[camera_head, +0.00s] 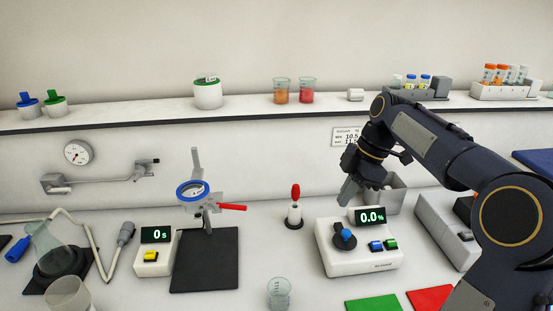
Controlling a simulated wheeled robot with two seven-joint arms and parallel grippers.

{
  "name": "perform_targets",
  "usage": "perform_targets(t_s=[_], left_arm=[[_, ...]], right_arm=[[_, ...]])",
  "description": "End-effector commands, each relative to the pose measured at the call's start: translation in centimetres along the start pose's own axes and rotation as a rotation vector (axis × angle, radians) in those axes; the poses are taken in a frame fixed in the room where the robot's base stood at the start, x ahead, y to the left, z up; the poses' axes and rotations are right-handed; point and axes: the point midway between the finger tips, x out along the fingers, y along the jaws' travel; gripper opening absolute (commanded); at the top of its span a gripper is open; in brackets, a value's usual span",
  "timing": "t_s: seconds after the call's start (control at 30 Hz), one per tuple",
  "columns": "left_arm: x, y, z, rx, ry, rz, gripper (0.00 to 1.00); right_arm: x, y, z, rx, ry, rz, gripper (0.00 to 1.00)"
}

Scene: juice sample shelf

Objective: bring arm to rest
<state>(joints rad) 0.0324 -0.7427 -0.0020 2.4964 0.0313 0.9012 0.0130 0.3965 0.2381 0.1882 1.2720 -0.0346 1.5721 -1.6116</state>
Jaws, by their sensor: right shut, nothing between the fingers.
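My right arm comes in from the right and reaches over the bench. Its gripper (349,190) is shut and empty, pointing down just behind the white device with the 0.0% display (370,217). A grey metal box (396,195) stands right behind the gripper and is partly hidden by it. My left gripper is not in view.
Beakers with orange (281,92) and red (307,92) liquid stand on the shelf (150,116). A stand with a blue ring (193,190), a timer (155,255), a red-topped holder (294,208) and an empty beaker (279,293) occupy the bench. Green (373,304) and red (429,297) mats lie in front.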

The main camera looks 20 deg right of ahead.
Motion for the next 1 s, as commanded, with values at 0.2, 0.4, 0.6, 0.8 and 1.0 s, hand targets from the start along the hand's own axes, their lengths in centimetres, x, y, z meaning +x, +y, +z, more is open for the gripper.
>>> perform_targets(t_s=[0.2,0.4,0.6,0.8,1.0], left_arm=[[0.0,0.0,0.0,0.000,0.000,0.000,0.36],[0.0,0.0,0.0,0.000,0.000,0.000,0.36],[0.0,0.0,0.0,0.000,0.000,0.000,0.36],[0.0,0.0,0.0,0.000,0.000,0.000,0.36],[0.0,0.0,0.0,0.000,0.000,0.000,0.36]], right_arm=[[-0.2,-1.6,-1.0,0.082,-0.009,0.027,0.00],[1.1,-9.2,-3.9,0.494,0.014,0.158,0.00],[5.8,-17.8,-5.3,1.004,0.169,0.271,0.00],[10.4,-22.7,-5.7,1.337,0.328,0.284,0.00],[11.7,-23.8,-5.8,1.425,0.373,0.277,0.00]])
